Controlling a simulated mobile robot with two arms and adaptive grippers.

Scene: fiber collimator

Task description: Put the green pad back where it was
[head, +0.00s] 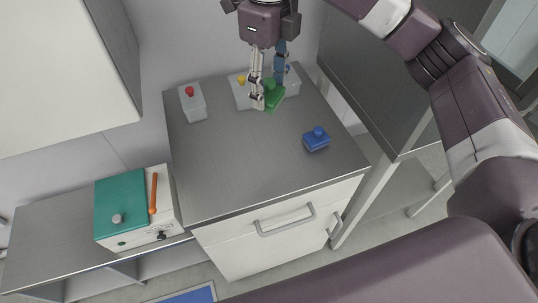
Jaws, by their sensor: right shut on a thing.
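The green pad (274,99) is near the back right of the grey cabinet top. My right gripper (265,93) points down and is shut on it. I cannot tell whether the pad touches the surface. Just behind it are a white block with a yellow knob (240,92) and another white block (293,84) with a blue knob, partly hidden by the gripper. My left gripper is not in view.
A white block with a red knob (194,105) stands at the back left. A blue pad with a knob (316,139) lies at the right. The middle and front of the cabinet top (230,165) are clear. A box with a teal lid (122,203) stands on a lower bench at left.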

